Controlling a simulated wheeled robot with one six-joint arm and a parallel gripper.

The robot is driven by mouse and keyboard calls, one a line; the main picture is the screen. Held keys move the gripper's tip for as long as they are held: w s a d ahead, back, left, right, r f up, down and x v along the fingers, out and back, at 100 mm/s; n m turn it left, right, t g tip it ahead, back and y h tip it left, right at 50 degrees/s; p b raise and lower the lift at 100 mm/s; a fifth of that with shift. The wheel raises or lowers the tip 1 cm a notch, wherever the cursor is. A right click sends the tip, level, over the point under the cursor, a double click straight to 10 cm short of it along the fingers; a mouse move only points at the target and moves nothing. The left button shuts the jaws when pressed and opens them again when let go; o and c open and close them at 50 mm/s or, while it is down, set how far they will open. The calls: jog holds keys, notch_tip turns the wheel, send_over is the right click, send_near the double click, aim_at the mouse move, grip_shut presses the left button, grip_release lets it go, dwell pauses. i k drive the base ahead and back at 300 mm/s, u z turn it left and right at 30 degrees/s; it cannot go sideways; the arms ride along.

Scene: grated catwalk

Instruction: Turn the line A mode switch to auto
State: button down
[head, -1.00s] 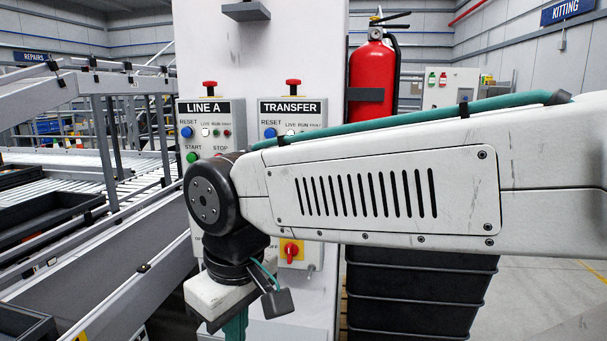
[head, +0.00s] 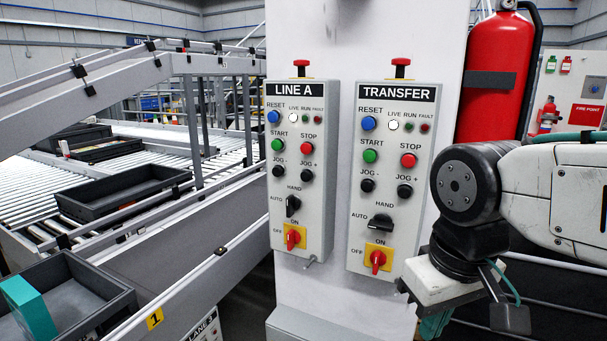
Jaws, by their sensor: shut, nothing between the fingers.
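The LINE A control box (head: 301,150) is on the pale column, left of the TRANSFER box (head: 393,160). Its mode switch (head: 293,206) is a black knob below the JOG buttons, standing roughly upright toward HAND. AUTO is printed to its left. The TRANSFER mode switch (head: 380,223) is a similar knob lying more sideways, toward AUTO. My gripper (head: 435,323) points down at the lower right, below and right of the TRANSFER box, touching neither panel. Its teal fingers are shut and empty, and partly hidden by the wrist.
Below the LINE A mode switch is a red rotary switch (head: 292,237) on a yellow plate. Red mushroom buttons stand on top of both boxes. A fire extinguisher (head: 496,75) hangs to the right. A conveyor with dark trays (head: 120,190) fills the left. The space before the panels is open.

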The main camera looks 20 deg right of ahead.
aim_at(293, 204)
jog(key=u, duration=0.2)
jog(key=k, duration=0.5)
jog(key=u, duration=0.55)
jog(key=k, duration=0.75)
jog(key=z, duration=0.75)
jog(key=i, duration=1.45)
jog(key=u, duration=0.4)
